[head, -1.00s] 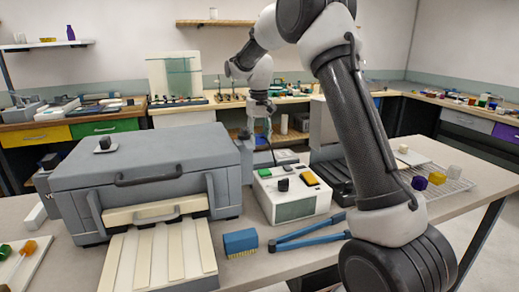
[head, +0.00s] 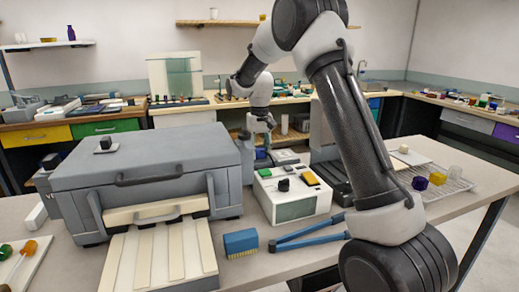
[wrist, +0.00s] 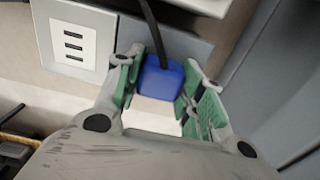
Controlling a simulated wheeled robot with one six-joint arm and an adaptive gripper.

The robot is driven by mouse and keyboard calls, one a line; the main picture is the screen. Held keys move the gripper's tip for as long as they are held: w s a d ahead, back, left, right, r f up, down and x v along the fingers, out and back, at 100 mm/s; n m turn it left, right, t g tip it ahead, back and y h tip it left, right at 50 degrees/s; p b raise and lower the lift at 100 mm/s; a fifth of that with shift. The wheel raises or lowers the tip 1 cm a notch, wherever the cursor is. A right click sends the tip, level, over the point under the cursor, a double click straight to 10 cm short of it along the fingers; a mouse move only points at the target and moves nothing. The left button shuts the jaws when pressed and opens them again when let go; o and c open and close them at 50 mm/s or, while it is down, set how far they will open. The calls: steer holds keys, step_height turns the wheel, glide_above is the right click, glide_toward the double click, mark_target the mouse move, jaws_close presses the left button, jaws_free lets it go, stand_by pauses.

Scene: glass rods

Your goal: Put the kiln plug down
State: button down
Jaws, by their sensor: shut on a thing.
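The kiln plug (wrist: 161,78) is a blue block with a black cable running up from it in the wrist view. My gripper (wrist: 160,92) is shut on it, with a green finger pad on either side. In the head view my gripper (head: 262,122) is behind the kiln, over the far side of the bench, small and partly hidden there. The kiln (head: 150,165) is a large grey box with a dark front handle. I cannot tell whether the plug touches the surface under it.
A white socket panel (wrist: 73,45) with three dark slots is left of the plug in the wrist view. A white device (head: 292,193) with coloured buttons stands right of the kiln, with blue tongs (head: 305,232) in front.

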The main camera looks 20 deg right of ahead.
mark_target(259, 148)
steer(key=c, duration=0.9)
jaws_free()
step_height(259, 148, up, 12)
steer(key=s+d+r+t, duration=0.1)
steer(key=s+d+r, duration=0.2)
steer(key=s+r, duration=0.5)
steer(key=s+d+t, duration=0.2)
steer(key=s+d, duration=0.1)
steer(key=s, duration=1.8)
steer(key=s+d+f+t, duration=0.1)
steer(key=s+f, duration=0.5)
steer(key=s, duration=0.5)
steer(key=shift+s+d+f, duration=0.15)
steer(key=shift+d, duration=0.05)
